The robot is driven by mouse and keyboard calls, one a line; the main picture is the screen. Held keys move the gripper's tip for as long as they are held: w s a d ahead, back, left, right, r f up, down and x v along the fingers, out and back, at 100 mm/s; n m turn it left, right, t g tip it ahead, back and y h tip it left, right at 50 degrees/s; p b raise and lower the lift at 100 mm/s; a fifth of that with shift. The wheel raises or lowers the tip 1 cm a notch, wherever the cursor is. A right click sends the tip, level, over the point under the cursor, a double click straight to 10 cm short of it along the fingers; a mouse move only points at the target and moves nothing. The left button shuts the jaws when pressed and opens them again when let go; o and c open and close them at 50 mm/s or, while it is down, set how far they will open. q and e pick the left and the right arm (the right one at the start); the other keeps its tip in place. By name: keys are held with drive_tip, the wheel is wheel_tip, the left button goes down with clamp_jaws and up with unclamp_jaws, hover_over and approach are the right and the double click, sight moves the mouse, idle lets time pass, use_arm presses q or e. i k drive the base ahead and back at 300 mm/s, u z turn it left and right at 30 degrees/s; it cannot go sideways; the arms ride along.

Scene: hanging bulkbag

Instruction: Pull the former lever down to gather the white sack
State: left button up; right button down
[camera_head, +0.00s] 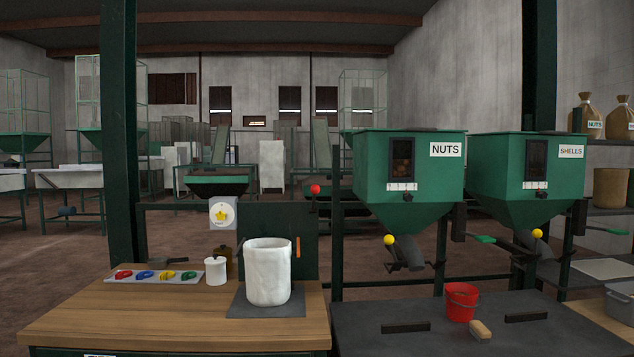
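The white sack (267,275) stands upright and open-topped on a dark square plate (237,302) on the wooden table. A dark green upright panel (262,219) stands behind it. A red ball knob (315,189) shows above the panel's right edge, on a short dark stem. An orange handle (298,247) shows beside the sack's upper right rim. I cannot tell for sure which of these is the former lever. Neither of my grippers is in view.
A green post (121,130) rises at left. The NUTS hopper (426,200), SHELLS hopper (509,197) and red bucket (461,302) are right. The wooden tabletop's front (170,328) is clear.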

sight(315, 189)
drive_tip(key=u, duration=0.75)
drive_tip(key=i, duration=1.1)
drive_tip(key=z, duration=0.1)
